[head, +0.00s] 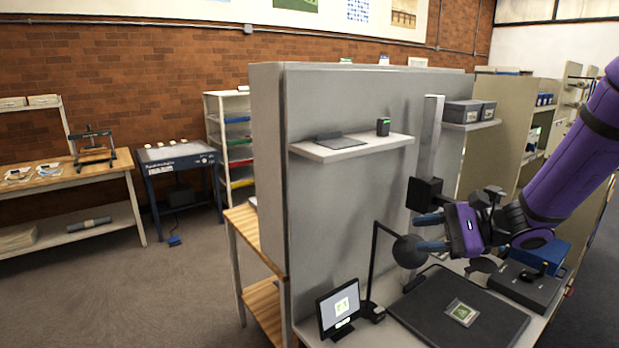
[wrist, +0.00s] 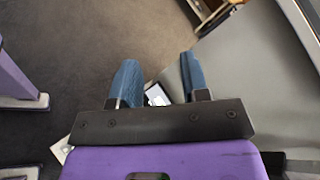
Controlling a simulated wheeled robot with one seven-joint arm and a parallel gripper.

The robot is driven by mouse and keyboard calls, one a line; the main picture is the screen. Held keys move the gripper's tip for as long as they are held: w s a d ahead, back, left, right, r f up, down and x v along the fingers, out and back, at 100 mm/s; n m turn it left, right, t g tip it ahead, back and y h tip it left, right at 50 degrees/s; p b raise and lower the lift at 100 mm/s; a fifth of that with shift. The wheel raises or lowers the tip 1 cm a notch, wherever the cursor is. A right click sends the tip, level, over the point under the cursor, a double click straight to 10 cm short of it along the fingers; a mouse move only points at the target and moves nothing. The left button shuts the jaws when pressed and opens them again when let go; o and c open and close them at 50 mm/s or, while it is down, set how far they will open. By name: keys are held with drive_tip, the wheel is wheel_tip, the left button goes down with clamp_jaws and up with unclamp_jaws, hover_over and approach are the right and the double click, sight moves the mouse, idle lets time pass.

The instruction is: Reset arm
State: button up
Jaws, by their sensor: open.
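My gripper (head: 421,233) is at the end of my purple arm, raised above the worktop on the right in the head view. Its two blue fingers point left, toward the grey partition (head: 330,190), and are spread apart with nothing between them. In the wrist view my gripper (wrist: 158,72) also shows open and empty, with grey floor and part of a small screen (wrist: 157,95) beyond the fingers. A round dark lamp head (head: 409,251) appears close below the fingers; I cannot tell the exact gap.
A black mat (head: 420,308) with a small green-faced item (head: 462,312) lies on the worktop. A monitor (head: 339,305) stands to its left, a dark case (head: 522,287) and blue box (head: 545,256) to its right. A shelf (head: 345,149) juts from the partition.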

drive_tip(key=s+d+r+n+h, duration=0.2)
drive_tip(key=s+r+n+h, duration=0.1)
drive_tip(key=s, duration=0.4)
drive_tip(key=s+d+r+n+t+h, duration=0.1)
drive_tip(key=s+d+r+n+h, duration=0.2)
drive_tip(key=s+h, duration=0.4)
drive_tip(key=s+d+r+n+h, duration=0.3)
drive_tip(key=s+r+n+h, duration=0.2)
drive_tip(key=s, duration=0.3)
drive_tip(key=shift+s+r+n+t, duration=0.25)
drive_tip(key=shift+n+t, duration=0.05)
drive_tip(key=shift+n, duration=0.4)
idle(0.8)
